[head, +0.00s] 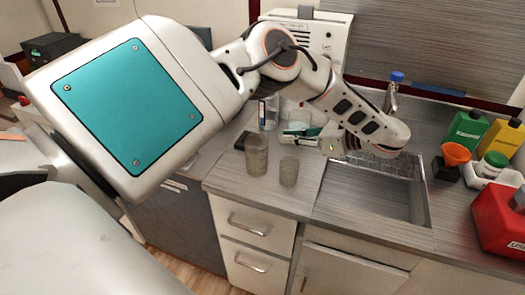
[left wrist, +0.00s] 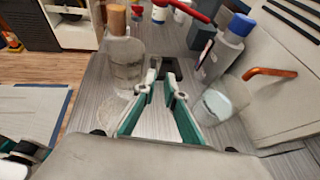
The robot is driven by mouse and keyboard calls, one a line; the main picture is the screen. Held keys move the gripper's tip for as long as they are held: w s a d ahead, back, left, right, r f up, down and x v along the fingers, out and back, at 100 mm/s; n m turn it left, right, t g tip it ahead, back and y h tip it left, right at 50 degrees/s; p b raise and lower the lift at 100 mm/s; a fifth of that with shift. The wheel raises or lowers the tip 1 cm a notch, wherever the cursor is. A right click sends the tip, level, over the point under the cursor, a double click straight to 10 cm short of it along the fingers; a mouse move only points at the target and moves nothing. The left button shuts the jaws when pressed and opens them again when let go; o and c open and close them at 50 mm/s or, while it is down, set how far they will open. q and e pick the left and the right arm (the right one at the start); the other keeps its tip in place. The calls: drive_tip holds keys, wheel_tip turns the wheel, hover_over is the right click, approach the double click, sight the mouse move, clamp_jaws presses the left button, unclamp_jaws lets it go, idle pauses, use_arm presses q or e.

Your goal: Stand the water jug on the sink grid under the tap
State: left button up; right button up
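My left gripper (head: 303,134) is over the counter left of the sink. Its green fingers point left, and the left wrist view shows them apart and empty (left wrist: 163,82). A clear vessel with a copper-orange handle (left wrist: 222,104), apparently the water jug, stands right of the fingers in that view, apart from them. In the head view it is largely hidden behind the gripper. The sink grid (head: 405,167) lies at the back of the sink, partly covered by my arm. My right gripper is not in view.
Two greyish translucent cups (head: 257,157) (head: 289,172) stand on the counter near the gripper. The wrist view shows a cork-topped bottle (left wrist: 126,65) and a blue-capped bottle (left wrist: 225,48). Green and yellow bottles (head: 467,130) (head: 500,139) and a red container (head: 500,218) stand right of the sink.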

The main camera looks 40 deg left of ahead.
use_arm(q)
drive_tip(key=x, duration=0.4)
drive_tip(key=p+x, duration=0.1)
drive_tip(key=x, duration=0.1)
drive_tip(key=shift+s+a+f, duration=0.1)
drive_tip(key=shift+s, duration=0.15)
drive_tip(key=shift+a+f, duration=0.1)
drive_tip(key=shift+a, duration=0.05)
clamp_jaws()
drive_tip(key=shift+w, duration=0.1)
